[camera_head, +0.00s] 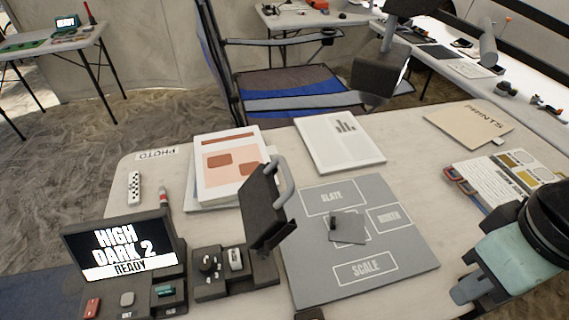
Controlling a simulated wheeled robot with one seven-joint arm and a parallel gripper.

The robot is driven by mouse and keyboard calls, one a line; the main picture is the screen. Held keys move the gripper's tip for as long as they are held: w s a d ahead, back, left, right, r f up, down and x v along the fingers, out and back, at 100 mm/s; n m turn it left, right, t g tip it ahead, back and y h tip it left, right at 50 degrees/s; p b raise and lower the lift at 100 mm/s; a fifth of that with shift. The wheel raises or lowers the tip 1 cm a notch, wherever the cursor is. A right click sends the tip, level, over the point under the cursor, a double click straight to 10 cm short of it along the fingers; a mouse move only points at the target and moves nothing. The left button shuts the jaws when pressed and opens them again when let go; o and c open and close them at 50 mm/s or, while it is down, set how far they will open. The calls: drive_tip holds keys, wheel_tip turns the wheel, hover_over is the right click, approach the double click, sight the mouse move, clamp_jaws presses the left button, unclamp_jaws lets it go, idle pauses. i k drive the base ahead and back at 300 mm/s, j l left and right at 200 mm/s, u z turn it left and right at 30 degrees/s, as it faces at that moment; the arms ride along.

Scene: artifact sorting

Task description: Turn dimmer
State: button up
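A dark control box (236,278) stands at the front, left of centre. It carries a round knob (208,264) and a pale switch-like part (236,258); no dimmer label is legible, so I cannot tell which control is the dimmer. A screen (122,246) left of it reads "HIGH DARK 2 READY". My gripper (464,292) is at the lower right, well apart from the control box, past the grey board. Its fingers are only partly visible, and I cannot tell whether they are open or shut.
A dark panel with a curved handle (284,182) rises behind the control box. A grey board (408,262) marked "SLATE", "NORTH" and "SCALE" lies between box and gripper, with a small dark piece (348,232) on it. Papers (340,142) and a folding chair (300,100) are behind.

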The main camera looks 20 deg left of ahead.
sight(205, 266)
drive_tip(key=k+l+u, duration=0.1)
drive_tip(key=u, duration=1.6)
